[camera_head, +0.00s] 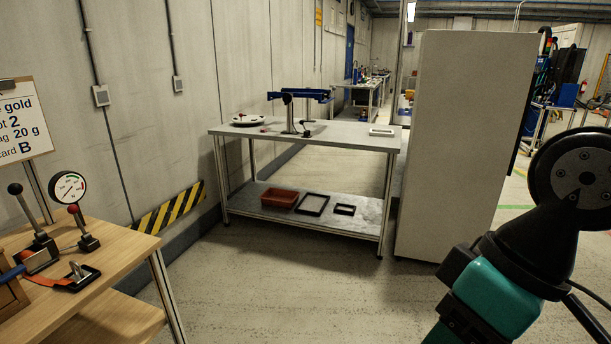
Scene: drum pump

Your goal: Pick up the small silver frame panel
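A small pale silver frame panel (381,132) lies flat on the grey top of the far workbench (348,143), near its right end. It is small in this view, so its details are hard to make out. My arm, teal and black with a round joint, shows at the lower right, well in front of the bench and apart from it. My gripper is not in view.
A blue fixture (300,95) on a post and a round white part (248,119) share the bench top. A red tray (280,197), a large dark frame (312,204) and a small dark frame (345,209) lie below. A tall grey cabinet (460,150) stands right; floor ahead is clear.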

